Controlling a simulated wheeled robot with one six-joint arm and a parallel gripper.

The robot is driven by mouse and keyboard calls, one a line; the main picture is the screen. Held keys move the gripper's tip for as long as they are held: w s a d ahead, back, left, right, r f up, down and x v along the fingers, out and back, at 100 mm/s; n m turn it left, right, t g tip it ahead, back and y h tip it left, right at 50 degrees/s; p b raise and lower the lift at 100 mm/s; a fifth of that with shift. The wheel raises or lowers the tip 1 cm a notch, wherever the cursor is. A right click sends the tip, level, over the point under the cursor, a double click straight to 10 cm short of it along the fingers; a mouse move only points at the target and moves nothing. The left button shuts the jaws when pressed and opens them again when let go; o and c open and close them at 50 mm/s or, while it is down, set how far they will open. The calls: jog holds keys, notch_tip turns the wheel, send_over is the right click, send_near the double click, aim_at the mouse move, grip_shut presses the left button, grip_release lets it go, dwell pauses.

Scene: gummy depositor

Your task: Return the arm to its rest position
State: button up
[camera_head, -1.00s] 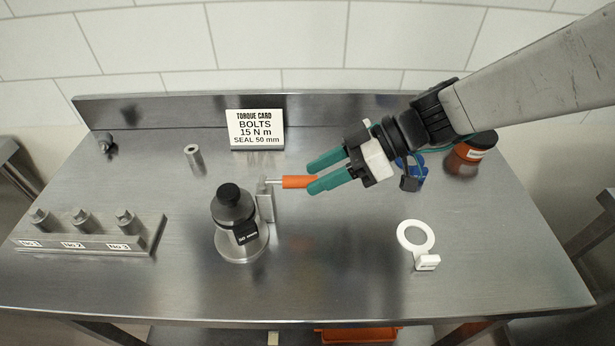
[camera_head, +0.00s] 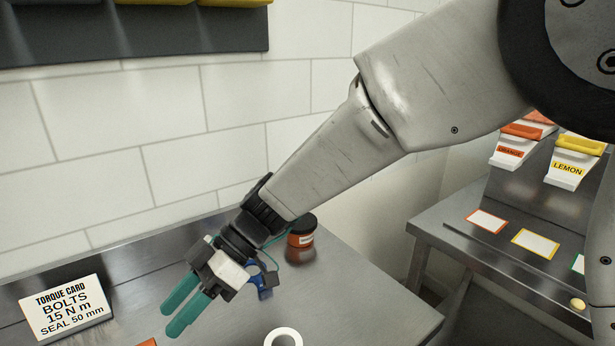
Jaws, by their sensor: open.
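My gripper (camera_head: 178,318) has two teal fingers and shows at the lower left of the head view. It is open, with nothing seen between the fingers. It hangs over the steel bench (camera_head: 385,300), to the right of the torque card (camera_head: 66,308). My grey arm reaches down to it from the upper right. A small piece of orange (camera_head: 149,342) shows at the bottom edge below the fingers. The rest of it is out of frame.
An orange jar with a dark lid (camera_head: 301,232) and a blue item (camera_head: 262,280) stand close behind my wrist. A white ring (camera_head: 284,335) is cut off at the bottom. A second table at right holds coloured cards (camera_head: 535,243) and bins labelled Orange (camera_head: 509,152) and Lemon (camera_head: 567,170).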

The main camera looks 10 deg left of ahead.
jog(key=s+d+r+m+t+h, duration=0.1)
jog(key=d+m, duration=0.7)
jog(key=d, duration=0.8)
jog(key=s+d+r+m+t+h, duration=0.2)
jog(key=d+m+t, duration=0.4)
jog(key=d, duration=1.1)
jog(key=s+d+r+m+t+h, duration=0.1)
jog(key=d+r+m+t+h, duration=0.2)
jog(key=d+m, duration=0.8)
jog(key=d+h, duration=0.1)
jog(key=d, duration=0.5)
jog(key=shift+s+t, duration=0.3)
jog(key=shift+s, duration=0.1)
